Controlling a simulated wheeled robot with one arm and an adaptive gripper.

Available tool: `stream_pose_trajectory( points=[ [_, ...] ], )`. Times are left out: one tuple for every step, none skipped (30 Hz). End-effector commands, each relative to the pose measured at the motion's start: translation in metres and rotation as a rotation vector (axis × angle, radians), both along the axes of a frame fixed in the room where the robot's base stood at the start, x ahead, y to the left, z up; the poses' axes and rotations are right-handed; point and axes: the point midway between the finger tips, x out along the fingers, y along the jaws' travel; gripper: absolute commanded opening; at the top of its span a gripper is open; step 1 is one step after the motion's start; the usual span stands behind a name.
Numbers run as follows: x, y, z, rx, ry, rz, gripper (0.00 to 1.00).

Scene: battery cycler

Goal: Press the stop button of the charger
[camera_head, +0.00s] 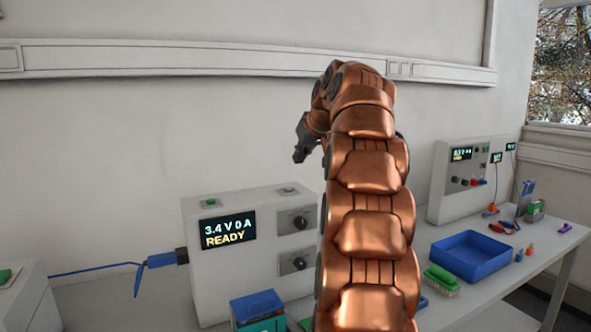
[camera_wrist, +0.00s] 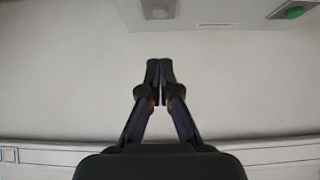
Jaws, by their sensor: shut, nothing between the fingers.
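The charger (camera_head: 206,285) is a pale box on the bench, with a lit display (camera_head: 228,229) reading "3.4 V 0 A READY". A green button (camera_head: 210,203) is at the left of its top and a grey button (camera_head: 288,190) at the right; I can read no stop label. In the wrist view the grey button (camera_wrist: 158,9) is at the top middle and the green button (camera_wrist: 294,11) at the top right corner. My gripper (camera_head: 299,156) is shut and empty, above the charger near the grey button, apart from it. Its closed fingertips (camera_wrist: 160,66) show in the wrist view.
Two dark knobs (camera_head: 294,220) are on the charger's front. A blue lead (camera_head: 95,270) runs to its left side. A blue bin (camera_head: 257,306) stands in front. A blue tray (camera_head: 472,256) and another instrument (camera_head: 449,178) are at right. The wall is behind.

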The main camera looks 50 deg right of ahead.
Motion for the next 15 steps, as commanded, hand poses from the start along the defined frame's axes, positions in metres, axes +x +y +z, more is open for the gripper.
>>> stream_pose_trajectory(
  points=[
    [-0.003, 0.001, 0.004, -0.002, -0.002, 0.0, 0.0],
    [-0.005, 0.002, 0.005, -0.001, -0.001, 0.001, 0.0],
    [-0.007, 0.003, 0.007, 0.0, 0.0, 0.001, 0.0],
    [-0.009, 0.003, 0.009, 0.001, 0.001, 0.002, 0.0],
    [-0.01, 0.004, 0.01, 0.001, 0.0, 0.002, 0.0],
    [-0.012, 0.004, 0.013, 0.0, -0.001, 0.001, 0.0],
    [-0.013, 0.004, 0.014, -0.001, -0.002, 0.001, 0.0],
    [-0.013, 0.005, 0.015, -0.002, -0.003, 0.001, 0.0],
    [-0.014, 0.005, 0.016, -0.002, -0.003, 0.001, 0.0],
    [-0.015, 0.005, 0.017, -0.002, -0.003, 0.001, 0.0],
    [-0.015, 0.005, 0.017, -0.002, -0.003, 0.001, 0.0],
    [-0.016, 0.005, 0.018, -0.002, -0.003, 0.001, 0.0],
    [-0.016, 0.005, 0.018, -0.001, -0.002, 0.0, 0.0],
    [-0.016, 0.005, 0.018, -0.001, -0.002, 0.0, 0.0],
    [-0.016, 0.006, 0.018, 0.0, -0.002, 0.001, 0.0]
  ],
)
